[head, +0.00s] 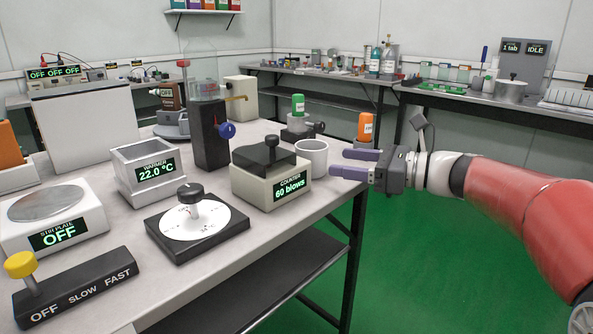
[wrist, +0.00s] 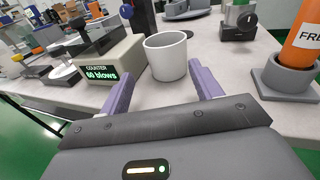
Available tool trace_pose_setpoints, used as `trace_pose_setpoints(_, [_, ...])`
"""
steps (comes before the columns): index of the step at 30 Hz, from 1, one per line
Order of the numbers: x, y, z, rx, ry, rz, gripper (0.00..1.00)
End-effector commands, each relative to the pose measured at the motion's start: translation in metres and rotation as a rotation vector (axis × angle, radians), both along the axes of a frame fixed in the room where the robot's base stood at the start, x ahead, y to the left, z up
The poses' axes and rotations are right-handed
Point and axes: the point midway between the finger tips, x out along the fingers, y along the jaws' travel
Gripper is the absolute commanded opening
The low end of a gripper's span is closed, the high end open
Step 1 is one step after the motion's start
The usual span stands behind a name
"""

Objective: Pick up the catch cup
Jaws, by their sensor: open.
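The catch cup looks to be the plain light-grey cup (head: 312,157) standing upright near the table's right edge, just right of the counter box. My gripper (head: 340,163) is beside it on the right, its purple fingers pointing left toward it. In the wrist view the cup (wrist: 166,56) stands just beyond the fingertips, roughly between their lines. The gripper (wrist: 162,82) is open and empty, and the cup looks free of both fingers.
The counter (head: 271,178), reading 60 blows, stands close to the cup's left. An orange bottle in a grey holder (wrist: 286,78) stands to the right in the wrist view. A dial plate (head: 197,224) and the warmer (head: 150,172) are further left. Green floor lies beyond the table edge.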

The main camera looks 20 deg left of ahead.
Motion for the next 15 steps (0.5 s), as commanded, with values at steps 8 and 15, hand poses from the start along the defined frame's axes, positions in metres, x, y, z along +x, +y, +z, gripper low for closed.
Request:
trace_pose_setpoints(8, [0.013,0.025,0.006,0.074,0.068,0.005,0.64])
trace_pose_setpoints(15, [0.017,0.057,0.005,0.072,0.066,0.006,0.64])
